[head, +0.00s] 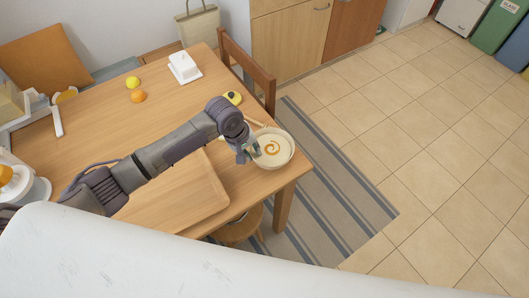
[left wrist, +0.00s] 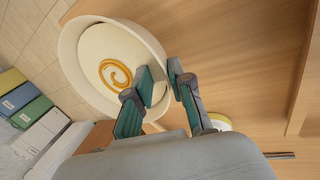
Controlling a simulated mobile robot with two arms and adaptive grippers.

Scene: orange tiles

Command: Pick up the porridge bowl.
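The porridge bowl (head: 284,152) is a round white bowl with pale porridge and an orange swirl, close to the right front corner of the table. In the left wrist view the bowl (left wrist: 72,50) fills the upper left. My left gripper (head: 252,150) reaches it from the left. In the left wrist view my left gripper's fingers (left wrist: 160,80) straddle the near rim, one inside the bowl and one outside, closed in on the wall. I cannot tell whether the bowl's base touches the table. My right gripper is not in view.
The wooden table (head: 120,120) bears a tray (head: 180,205), a white butter dish (head: 184,68), a lemon (head: 133,82), an orange (head: 138,96) and a yellow item (head: 232,97). Open tiled floor and a striped rug (head: 330,190) lie right.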

